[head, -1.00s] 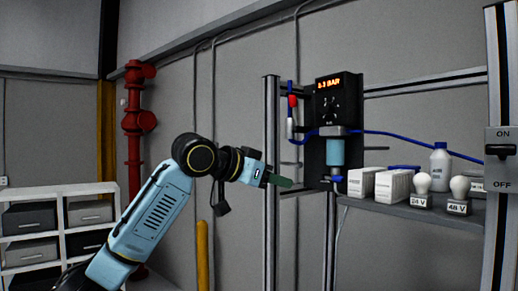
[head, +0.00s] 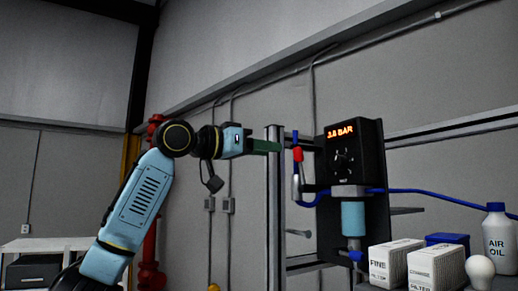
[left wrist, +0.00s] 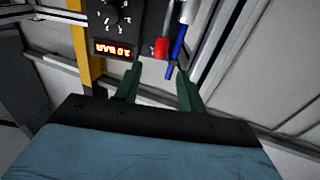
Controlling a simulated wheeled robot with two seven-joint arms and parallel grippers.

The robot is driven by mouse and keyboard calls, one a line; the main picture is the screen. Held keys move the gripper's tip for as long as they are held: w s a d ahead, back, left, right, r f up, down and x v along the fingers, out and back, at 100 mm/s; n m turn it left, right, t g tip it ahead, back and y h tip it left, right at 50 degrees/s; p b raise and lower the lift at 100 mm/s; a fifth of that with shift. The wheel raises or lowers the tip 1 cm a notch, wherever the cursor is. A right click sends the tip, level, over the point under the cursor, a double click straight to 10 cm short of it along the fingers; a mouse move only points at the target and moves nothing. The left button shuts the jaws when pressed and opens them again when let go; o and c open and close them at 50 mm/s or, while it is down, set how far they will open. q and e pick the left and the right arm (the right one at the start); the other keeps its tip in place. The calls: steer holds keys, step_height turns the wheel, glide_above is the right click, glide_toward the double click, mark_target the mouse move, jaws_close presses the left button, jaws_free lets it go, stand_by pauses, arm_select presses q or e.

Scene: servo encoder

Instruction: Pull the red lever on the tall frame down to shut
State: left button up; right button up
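The red lever (head: 297,154) sits on a small silver valve with blue hose, on the left side of the black panel on the tall frame (head: 275,200). It also shows in the left wrist view (left wrist: 162,48), just beyond and between my fingertips. My left gripper (head: 278,147) reaches in from the left at about the lever's height, its green fingers pointing at it. In the left wrist view its two fingers (left wrist: 160,69) stand apart with nothing between them. I see no contact with the lever. My right gripper is not in view.
A black regulator panel (head: 350,150) with a lit BAR display is right of the lever. A blue hose (head: 430,195) runs right. Filter boxes (head: 393,262), an air oil bottle (head: 499,240) and a bulb (head: 480,270) stand lower right. A red pipe (head: 150,250) is behind my left arm.

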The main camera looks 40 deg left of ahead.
mark_target(294, 154)
arm_select(q)
steer(key=x, duration=0.3)
steer(key=shift+w+p, duration=0.2)
steer(key=shift+p, duration=0.15)
steer(key=x, duration=0.3)
steer(key=shift+w+d+f, duration=0.15)
steer(key=shift+w, duration=0.05)
steer(key=shift+x, duration=0.95)
steer(key=shift+w+d, duration=0.1)
steer(key=shift+w, duration=0.3)
steer(key=c, duration=0.5)
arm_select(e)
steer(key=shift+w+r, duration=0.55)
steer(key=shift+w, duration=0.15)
